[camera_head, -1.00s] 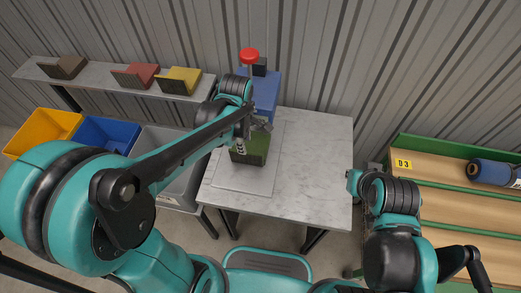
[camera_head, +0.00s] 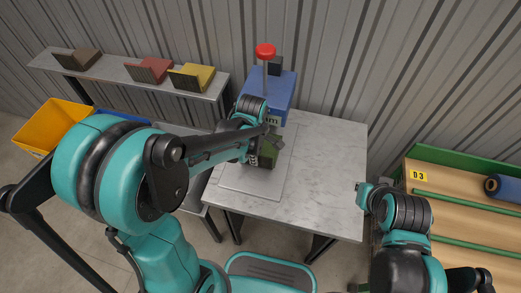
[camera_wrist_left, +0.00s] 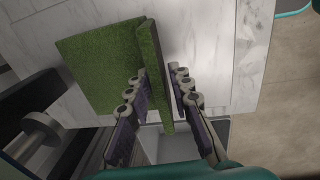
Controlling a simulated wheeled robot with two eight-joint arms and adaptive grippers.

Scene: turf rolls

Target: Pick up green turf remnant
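The green turf remnant (camera_head: 270,151) is at the grey plate on the table in the head view, tilted and partly covered by my left gripper (camera_head: 262,143). In the left wrist view it has a broad green panel (camera_wrist_left: 100,65) and a narrow upright part (camera_wrist_left: 154,70). My left gripper (camera_wrist_left: 160,85) has one finger on each side of the narrow part, with the pads close against it. Whether the remnant's underside is clear of the plate is hard to tell. My right arm is folded at the lower right; its gripper does not show.
A blue box (camera_head: 270,90) with a red-topped post (camera_head: 265,51) stands behind the remnant. The table's right side (camera_head: 335,160) is bare. A shelf (camera_head: 120,75) with brown, red and yellow holders is at left, above a yellow bin (camera_head: 45,128). A rack (camera_head: 455,190) stands at right.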

